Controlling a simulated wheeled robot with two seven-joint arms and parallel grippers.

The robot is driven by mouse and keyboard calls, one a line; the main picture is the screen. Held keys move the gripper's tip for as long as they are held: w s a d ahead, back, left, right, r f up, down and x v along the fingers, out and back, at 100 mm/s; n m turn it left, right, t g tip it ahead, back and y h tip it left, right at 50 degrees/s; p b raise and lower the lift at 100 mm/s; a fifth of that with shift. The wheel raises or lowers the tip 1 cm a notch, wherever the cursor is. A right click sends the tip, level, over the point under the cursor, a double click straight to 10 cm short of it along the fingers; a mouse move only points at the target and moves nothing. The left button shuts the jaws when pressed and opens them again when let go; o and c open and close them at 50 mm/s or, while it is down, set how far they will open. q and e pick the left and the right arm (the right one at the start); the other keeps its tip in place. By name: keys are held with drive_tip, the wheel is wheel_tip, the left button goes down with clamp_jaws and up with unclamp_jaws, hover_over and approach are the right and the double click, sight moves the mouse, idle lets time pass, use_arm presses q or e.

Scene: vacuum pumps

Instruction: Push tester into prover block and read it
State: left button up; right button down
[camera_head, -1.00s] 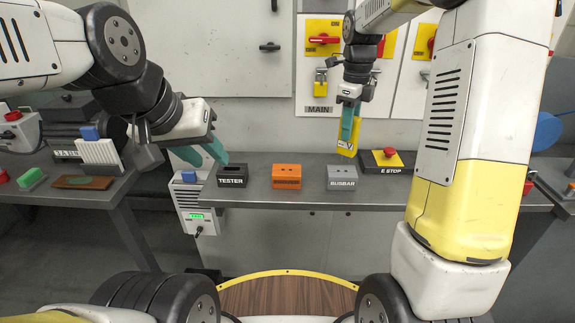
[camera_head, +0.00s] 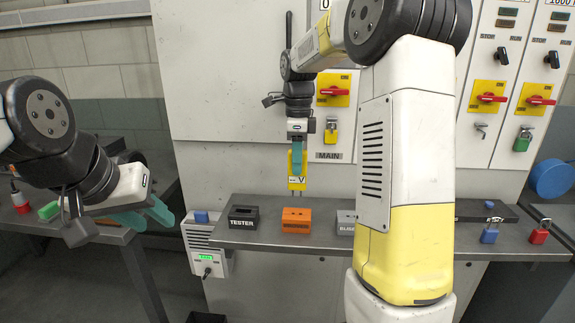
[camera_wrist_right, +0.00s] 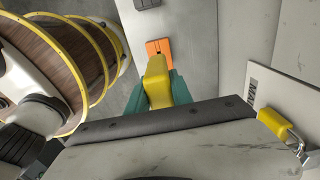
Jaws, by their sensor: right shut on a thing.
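The tester (camera_head: 298,168) is a yellow body with a "V" label and thin prongs pointing down. My right gripper (camera_head: 297,166) is shut on it, teal fingers at its sides, and holds it upright above the bench. The orange prover block (camera_head: 296,226) sits on the bench below the prongs, with a visible gap between them. In the right wrist view the tester (camera_wrist_right: 156,72) lines up with the orange block (camera_wrist_right: 159,46) and hides part of it. My left gripper (camera_head: 150,216) is empty, its teal fingers apart, left of the bench.
A dark block marked TESTER (camera_head: 243,222) stands left of the orange block. A grey block (camera_head: 346,228) stands to the right, partly hidden by my right arm. Blue (camera_head: 489,235) and red (camera_head: 540,236) padlocks lie at the bench's right end. A MAIN switch panel stands behind.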

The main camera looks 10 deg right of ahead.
sight(297, 177)
drive_tip(key=shift+f, duration=2.3)
